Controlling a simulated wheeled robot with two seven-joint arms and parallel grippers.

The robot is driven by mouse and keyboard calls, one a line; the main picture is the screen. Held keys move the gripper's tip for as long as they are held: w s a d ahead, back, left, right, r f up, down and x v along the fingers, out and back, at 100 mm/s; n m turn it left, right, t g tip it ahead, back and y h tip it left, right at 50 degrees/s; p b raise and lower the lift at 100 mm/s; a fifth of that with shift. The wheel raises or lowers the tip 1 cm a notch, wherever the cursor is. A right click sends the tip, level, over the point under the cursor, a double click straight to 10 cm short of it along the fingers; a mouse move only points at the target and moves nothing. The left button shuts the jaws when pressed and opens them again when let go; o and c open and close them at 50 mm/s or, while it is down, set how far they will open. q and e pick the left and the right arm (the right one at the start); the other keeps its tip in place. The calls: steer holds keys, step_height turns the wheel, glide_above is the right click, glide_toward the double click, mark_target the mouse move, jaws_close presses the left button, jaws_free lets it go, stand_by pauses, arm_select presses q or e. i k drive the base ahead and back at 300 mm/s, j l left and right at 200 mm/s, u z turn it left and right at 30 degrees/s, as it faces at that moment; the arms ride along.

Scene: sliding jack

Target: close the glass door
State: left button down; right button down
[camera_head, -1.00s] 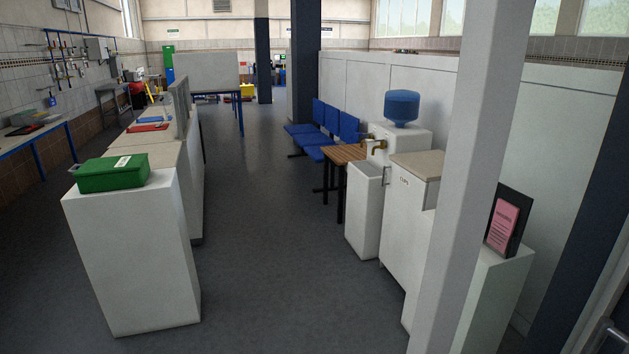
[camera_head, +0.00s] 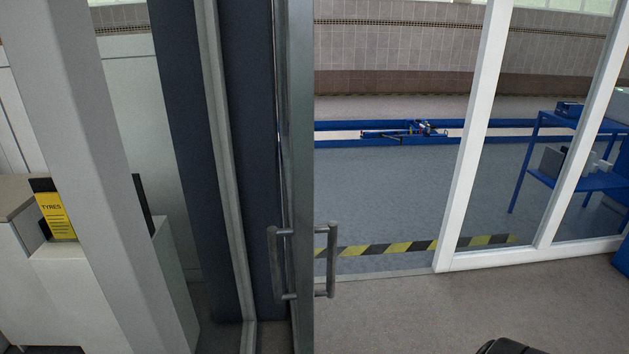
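The glass door (camera_head: 301,180) stands open in the camera_head view, seen almost edge-on as a tall grey metal frame left of the middle. A grey bar handle (camera_head: 275,262) sticks out on its left face and another bar handle (camera_head: 327,262) on its right face, both low in the picture. To the right of the door is an open gap, up to a white-framed glazed partition (camera_head: 468,140). Neither of my grippers shows, and nothing is seen touching the door.
A yellow-and-black floor strip (camera_head: 390,248) crosses the opening. Beyond lie a blue lift (camera_head: 405,132) and a blue table (camera_head: 570,160). A grey post (camera_head: 85,150) and a yellow sign (camera_head: 55,215) stand left.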

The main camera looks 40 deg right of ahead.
mark_target(294, 20)
steer(key=i+j+z, duration=0.2)
steer(key=z, duration=0.25)
steer(key=i+j+z, duration=0.1)
steer(key=j+z, duration=0.3)
steer(key=i+j+z, duration=0.1)
steer(key=j+z, duration=0.6)
steer(key=z, duration=0.2)
steer(key=i+j, duration=0.05)
